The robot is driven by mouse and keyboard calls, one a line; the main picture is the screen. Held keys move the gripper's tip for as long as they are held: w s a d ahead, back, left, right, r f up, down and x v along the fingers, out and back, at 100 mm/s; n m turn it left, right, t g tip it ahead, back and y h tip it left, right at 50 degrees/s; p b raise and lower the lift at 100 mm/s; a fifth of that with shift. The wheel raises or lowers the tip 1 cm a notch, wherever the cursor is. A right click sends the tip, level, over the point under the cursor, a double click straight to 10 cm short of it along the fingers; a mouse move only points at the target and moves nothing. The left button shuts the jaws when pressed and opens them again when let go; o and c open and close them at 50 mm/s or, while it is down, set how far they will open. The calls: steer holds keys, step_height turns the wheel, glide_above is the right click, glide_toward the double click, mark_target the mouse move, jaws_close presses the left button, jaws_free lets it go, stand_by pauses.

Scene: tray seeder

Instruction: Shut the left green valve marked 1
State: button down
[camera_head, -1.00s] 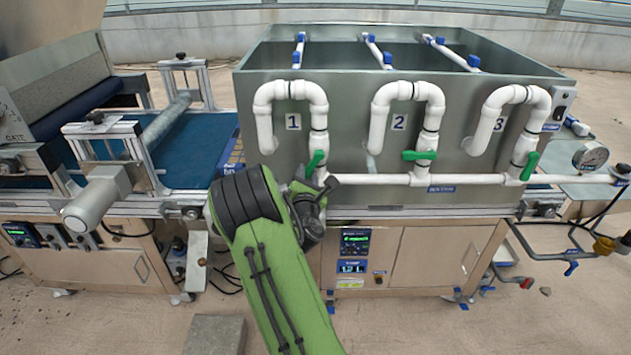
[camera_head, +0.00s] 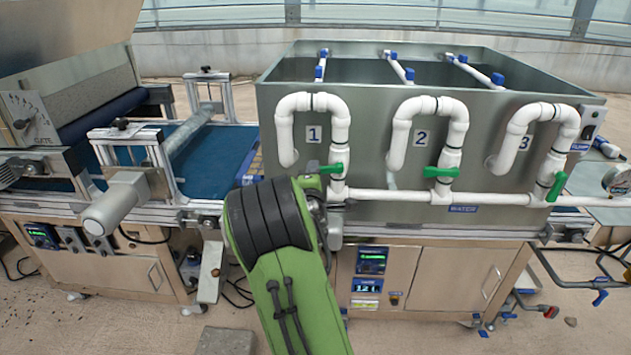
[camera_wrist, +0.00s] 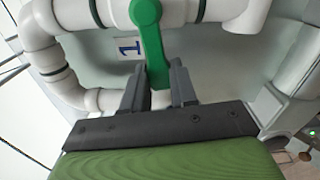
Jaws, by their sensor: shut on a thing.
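The left green valve (camera_head: 333,168) sits on the white pipe below the plate marked 1 (camera_head: 314,134). Its handle lies close to horizontal in the head view. In the wrist view the handle (camera_wrist: 153,45) reaches down from the pipe, and its end is between the two dark fingers of my gripper (camera_wrist: 158,80). My gripper is shut on this handle. In the head view my green arm hides most of the gripper and the handle's left end is close to it.
The green valve under plate 2 (camera_head: 441,172) has a horizontal handle; the one by plate 3 (camera_head: 556,187) is tilted steeply. A grey tank (camera_head: 385,225) stands behind the pipes. A white horizontal pipe (camera_head: 400,196) runs just right of my gripper. A blue conveyor (camera_head: 212,160) is at left.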

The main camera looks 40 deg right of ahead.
steer(key=shift+r+m, duration=0.35)
steer(key=shift+m, duration=0.45)
steer(key=shift+r, duration=0.1)
steer(key=c, duration=0.9)
jaws_free()
steer(key=b+v, duration=0.5)
steer(key=v, duration=1)
steer(key=shift+s+a, duration=0.3)
